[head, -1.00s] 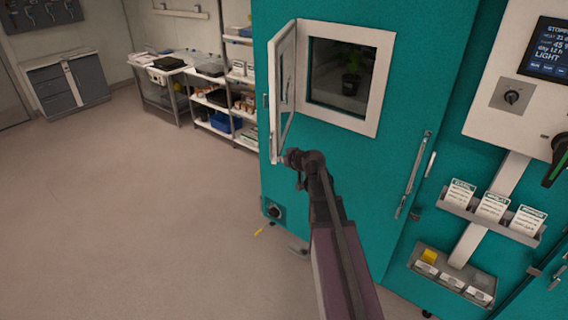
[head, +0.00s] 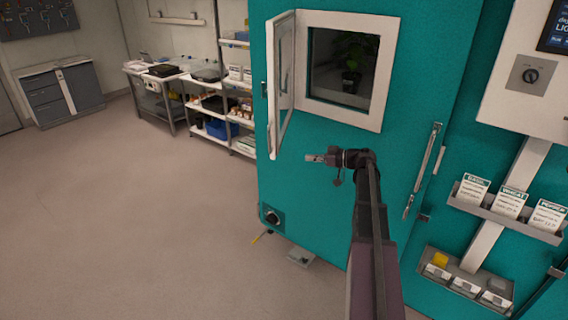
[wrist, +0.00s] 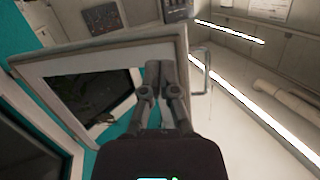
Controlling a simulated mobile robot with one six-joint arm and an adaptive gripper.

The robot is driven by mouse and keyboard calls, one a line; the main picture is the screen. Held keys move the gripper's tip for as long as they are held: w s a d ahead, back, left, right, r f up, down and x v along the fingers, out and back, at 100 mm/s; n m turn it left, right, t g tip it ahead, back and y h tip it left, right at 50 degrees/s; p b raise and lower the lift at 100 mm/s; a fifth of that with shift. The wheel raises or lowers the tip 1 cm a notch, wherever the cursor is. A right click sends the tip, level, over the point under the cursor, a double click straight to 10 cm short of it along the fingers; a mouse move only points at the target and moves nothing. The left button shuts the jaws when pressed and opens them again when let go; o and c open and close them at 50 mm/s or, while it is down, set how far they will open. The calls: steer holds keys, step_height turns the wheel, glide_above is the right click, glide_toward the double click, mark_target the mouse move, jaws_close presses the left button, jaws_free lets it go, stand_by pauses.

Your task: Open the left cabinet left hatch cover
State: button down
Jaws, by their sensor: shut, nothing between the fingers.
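The left hatch cover (head: 282,85) is a white-framed panel with a window. In the head view it stands swung out to the left from the teal cabinet (head: 310,190). Behind it the white-framed hatch opening (head: 345,70) is uncovered, with a dark interior and a green plant (head: 352,62). In the wrist view the cover (wrist: 105,55) fills the left and middle, with a metal handle (wrist: 203,72) at its right edge. My gripper (head: 311,158) is shut and empty, below the opening and right of the cover. Its closed fingers (wrist: 168,72) overlap the cover in the wrist view; contact cannot be told.
A long vertical handle (head: 422,172) is on the cabinet's right side. Label holders (head: 505,210) and a control panel (head: 530,75) are further right. Shelves (head: 220,105) and a bench (head: 155,92) stand behind at left. The floor (head: 130,220) at left is clear.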

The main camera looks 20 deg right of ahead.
steer(key=d+n+y, duration=0.1)
steer(key=s+d+n+b, duration=0.1)
steer(key=d+n+y, duration=0.1)
steer(key=d, duration=0.1)
steer(key=shift+s+r+g+y, duration=0.15)
steer(key=shift+s+g+y, duration=0.15)
steer(key=shift+s, duration=0.1)
steer(key=shift+w, duration=0.1)
steer(key=x, duration=1.4)
steer(key=shift+a, duration=0.1)
